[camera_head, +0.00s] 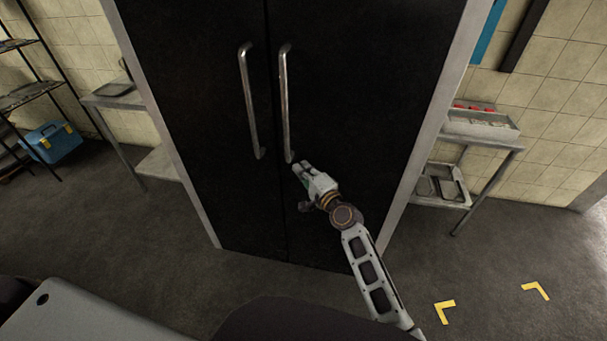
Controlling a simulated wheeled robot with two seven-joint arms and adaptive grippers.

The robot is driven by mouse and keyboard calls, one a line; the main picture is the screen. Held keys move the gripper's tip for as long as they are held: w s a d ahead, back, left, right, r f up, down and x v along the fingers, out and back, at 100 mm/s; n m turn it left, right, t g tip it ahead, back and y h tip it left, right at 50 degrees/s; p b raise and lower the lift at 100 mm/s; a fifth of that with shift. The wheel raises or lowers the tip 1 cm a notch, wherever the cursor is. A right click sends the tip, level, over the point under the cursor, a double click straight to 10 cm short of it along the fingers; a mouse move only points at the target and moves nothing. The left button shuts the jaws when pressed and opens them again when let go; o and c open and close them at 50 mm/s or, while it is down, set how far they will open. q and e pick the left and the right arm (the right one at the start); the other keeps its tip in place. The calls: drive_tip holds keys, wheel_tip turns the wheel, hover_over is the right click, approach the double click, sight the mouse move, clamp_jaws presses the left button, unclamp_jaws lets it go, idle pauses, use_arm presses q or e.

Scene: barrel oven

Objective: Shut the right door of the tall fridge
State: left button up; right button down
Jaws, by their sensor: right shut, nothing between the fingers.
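The tall fridge has two black doors in a light metal frame. The right door (365,75) looks flush with the left door (205,90), with a thin dark seam between them. Each door has a vertical metal bar handle near the seam; the right handle (286,105) and the left handle (249,100) both show whole. My right gripper (300,170) is shut and empty, in front of the right door just below the lower end of its handle. I cannot tell whether it touches the door. My left gripper is not in view.
A metal side table (490,135) with trays stands right of the fridge. Another table (115,100) stands to the left, near a wire shelf and a blue toolbox (52,142). Yellow corner marks (445,311) lie on the open grey floor at the front right.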

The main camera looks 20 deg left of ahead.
drive_tip(key=shift+w+d+r, duration=0.2)
drive_tip(key=shift+w+r, duration=0.3)
drive_tip(key=shift+r, duration=0.35)
drive_tip(key=shift+s+d, duration=0.1)
drive_tip(key=shift+s+d+f, duration=0.25)
drive_tip(key=shift+d+f, duration=0.05)
drive_tip(key=shift+f, duration=0.15)
drive_tip(key=v, duration=1.1)
drive_tip(key=shift+s+a+f, duration=0.2)
drive_tip(key=shift+s+f, duration=0.2)
drive_tip(key=shift+s, duration=0.05)
drive_tip(key=shift+n, duration=0.3)
